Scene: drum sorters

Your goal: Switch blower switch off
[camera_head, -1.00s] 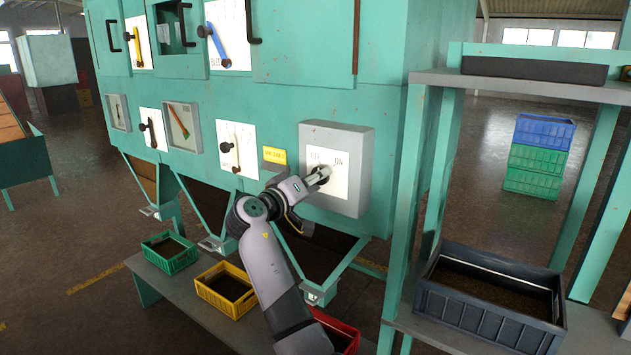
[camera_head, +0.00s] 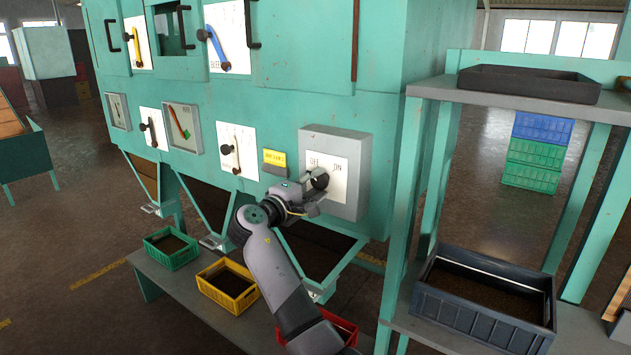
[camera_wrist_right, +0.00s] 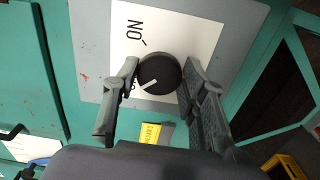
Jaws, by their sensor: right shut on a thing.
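The blower switch is a round black knob (camera_head: 319,180) on a white plate (camera_head: 340,176) with OFF printed at left and ON at right, on a grey box (camera_head: 350,150). In the right wrist view the knob (camera_wrist_right: 159,73) sits between the fingers of my right gripper (camera_wrist_right: 160,78). My right gripper (camera_head: 315,182) is shut on the knob from the front. The knob's white line points away from ON, toward the other label, which a finger partly hides. My left gripper is not in view.
A yellow label (camera_head: 274,157) is left of the switch box. Other levers, such as a black-knobbed one (camera_head: 227,150), line the green machine. Yellow (camera_head: 228,290) and green (camera_head: 170,250) crates stand below. A shelf with a dark crate (camera_head: 484,297) is at right.

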